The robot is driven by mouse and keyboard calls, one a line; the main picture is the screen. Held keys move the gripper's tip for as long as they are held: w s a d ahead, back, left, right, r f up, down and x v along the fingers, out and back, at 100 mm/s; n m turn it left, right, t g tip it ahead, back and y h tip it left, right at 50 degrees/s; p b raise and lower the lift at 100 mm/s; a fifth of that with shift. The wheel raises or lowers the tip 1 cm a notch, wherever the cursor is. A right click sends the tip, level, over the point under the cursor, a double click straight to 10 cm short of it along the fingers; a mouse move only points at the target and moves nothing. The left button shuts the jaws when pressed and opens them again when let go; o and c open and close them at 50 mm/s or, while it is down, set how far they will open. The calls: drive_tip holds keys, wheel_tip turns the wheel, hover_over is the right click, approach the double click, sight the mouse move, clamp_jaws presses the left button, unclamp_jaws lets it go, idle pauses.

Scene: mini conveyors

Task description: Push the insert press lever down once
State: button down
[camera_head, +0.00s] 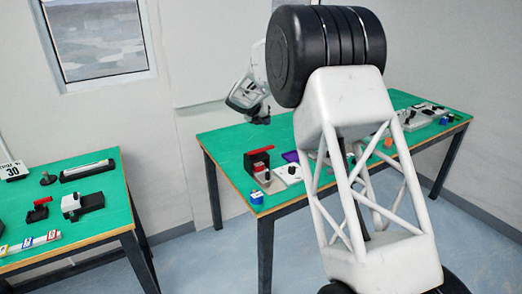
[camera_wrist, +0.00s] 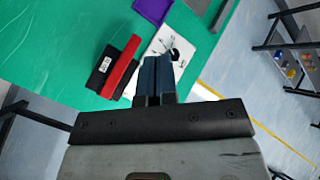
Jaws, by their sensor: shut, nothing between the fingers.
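A white plate (camera_head: 288,174) with a small dark upright part (camera_head: 292,170) lies near the front edge of the green table; I cannot tell for sure whether this is the insert press and its lever. In the wrist view the white plate (camera_wrist: 157,48) lies just beyond my fingertips, and its dark part (camera_wrist: 170,43) stands near them. My gripper (camera_wrist: 157,60) is shut and empty, its blue fingers together and hiding part of the plate. In the head view my gripper (camera_head: 262,119) hangs over the table's back left side, apart from the plate.
A red and black block (camera_head: 258,161) stands left of the plate; it also shows in the wrist view (camera_wrist: 120,66). A second green table (camera_head: 100,225) stands left.

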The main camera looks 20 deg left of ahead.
sight(261, 150)
drive_tip(key=shift+w+a+f+n+t, duration=0.1)
drive_tip(key=shift+w+a+f+n, duration=0.15)
drive_tip(key=shift+a, duration=0.25)
drive_tip(key=shift+w+a+f+n+t, duration=0.1)
drive_tip(key=shift+w+a+f+n, duration=0.15)
drive_tip(key=shift+a+f, duration=0.2)
drive_tip(key=shift+w+a+f+n+t, duration=0.15)
drive_tip(key=shift+a+f+n, duration=0.15)
drive_tip(key=shift+a, duration=0.25)
drive_tip(key=shift+f, duration=0.15)
drive_tip(key=shift+f, duration=4.15)
drive_tip(key=shift+f, duration=1.45)
drive_tip(key=shift+r, duration=1.35)
